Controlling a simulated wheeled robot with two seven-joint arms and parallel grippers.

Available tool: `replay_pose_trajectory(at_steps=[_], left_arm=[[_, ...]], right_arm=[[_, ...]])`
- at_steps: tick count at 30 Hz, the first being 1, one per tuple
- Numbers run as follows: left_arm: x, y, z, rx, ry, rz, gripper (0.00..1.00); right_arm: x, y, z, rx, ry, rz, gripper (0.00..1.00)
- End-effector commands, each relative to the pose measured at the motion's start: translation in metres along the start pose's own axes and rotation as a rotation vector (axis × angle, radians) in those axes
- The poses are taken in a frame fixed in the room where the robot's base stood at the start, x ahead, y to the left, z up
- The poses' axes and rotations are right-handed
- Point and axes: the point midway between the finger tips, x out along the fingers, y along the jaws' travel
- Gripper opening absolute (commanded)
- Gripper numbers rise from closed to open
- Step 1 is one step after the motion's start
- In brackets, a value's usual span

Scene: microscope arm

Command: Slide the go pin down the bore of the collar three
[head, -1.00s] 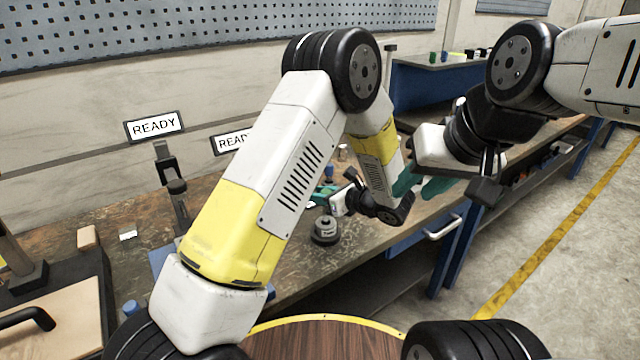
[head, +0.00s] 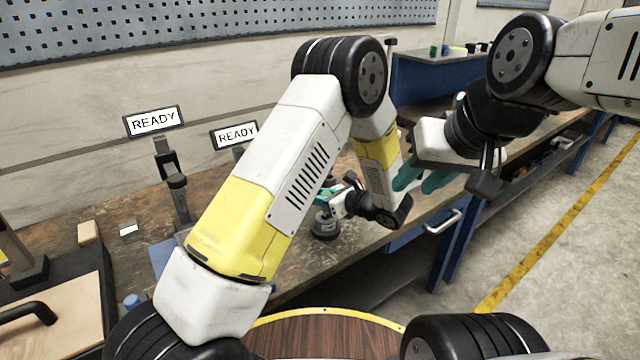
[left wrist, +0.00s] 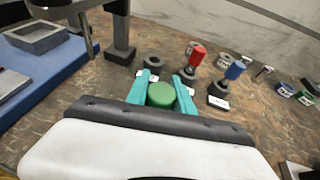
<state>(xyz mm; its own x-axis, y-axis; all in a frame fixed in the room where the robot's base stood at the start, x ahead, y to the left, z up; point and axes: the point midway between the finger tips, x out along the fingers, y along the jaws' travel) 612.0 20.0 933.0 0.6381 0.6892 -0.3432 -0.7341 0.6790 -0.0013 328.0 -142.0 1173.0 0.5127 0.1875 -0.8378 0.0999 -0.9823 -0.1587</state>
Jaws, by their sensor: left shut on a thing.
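My left gripper (left wrist: 160,92) is shut on the green-topped go pin (left wrist: 161,95), whose round top shows between the teal fingers in the left wrist view. The pin's lower end is hidden. Beyond it, a dark ring-shaped collar (left wrist: 152,62) stands on the bench with its bore open and empty. I cannot read which collar is number three. In the head view my left gripper (head: 326,194) is small and partly hidden by my left arm, just above a round grey piece (head: 325,226). My right gripper (head: 428,178) hangs with its teal fingers apart and empty, over the bench's front edge.
A red-topped pin (left wrist: 197,54) and a blue-topped pin (left wrist: 235,70) stand beside the collar, with white tags near them. A dark post (left wrist: 120,45) and a blue mat (left wrist: 45,75) with a grey tray (left wrist: 36,38) lie left. Two READY screens (head: 154,121) stand behind.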

Motion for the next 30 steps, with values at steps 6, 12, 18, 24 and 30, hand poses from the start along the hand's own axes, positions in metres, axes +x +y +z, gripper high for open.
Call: replay_pose_trajectory(at_steps=[6, 12, 18, 24, 30], left_arm=[[0.002, 0.000, -0.005, 0.000, -0.001, 0.000, 0.00], [0.004, 0.000, -0.010, 0.000, -0.001, 0.000, 0.00], [0.005, 0.000, -0.014, -0.001, -0.001, 0.000, 0.00], [0.007, 0.000, -0.019, -0.001, -0.001, 0.000, 0.00], [0.008, 0.000, -0.021, -0.001, -0.001, 0.000, 0.38]], right_arm=[[0.000, 0.000, 0.000, 0.000, 0.000, 0.000, 0.36], [0.000, 0.000, 0.000, 0.000, 0.000, 0.000, 0.36], [0.000, 0.000, 0.000, 0.000, 0.000, 0.000, 0.36], [0.000, 0.000, 0.000, 0.000, 0.000, 0.000, 0.36], [0.000, 0.000, 0.000, 0.000, 0.000, 0.000, 0.36]])
